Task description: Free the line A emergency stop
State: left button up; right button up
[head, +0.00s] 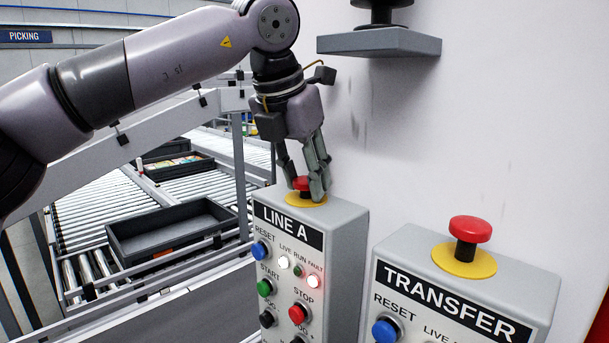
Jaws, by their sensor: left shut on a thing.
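The line A box (345,225) is a grey control box labelled LINE A. Its red mushroom emergency stop (302,183) sits on a yellow disc (306,199) on the top face. My left gripper (304,188) points down from above and is shut on the red button; its fingers hide part of the button. On the front face are a blue RESET button (261,250), a green START button (266,288) and a red STOP button (298,313). The LIVE lamp (284,262) glows white and the FAULT lamp (314,282) glows. My right gripper is not in view.
A TRANSFER box (535,268) with its own red emergency stop (470,229) stands close on the right. A grey shelf (380,42) juts from the white wall above. Behind, roller conveyors carry dark trays (213,208), with rails (180,262) in front.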

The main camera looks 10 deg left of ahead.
pick_arm(q)
jog(key=shift+c, duration=1.1)
jog(key=shift+r+p, duration=0.35)
jog(key=shift+r, duration=0.55)
jog(key=o, duration=0.9)
jog(key=shift+c, duration=0.2)
jog(key=o, duration=0.3)
jog(key=shift+f, duration=0.1)
jog(key=v, duration=1.2)
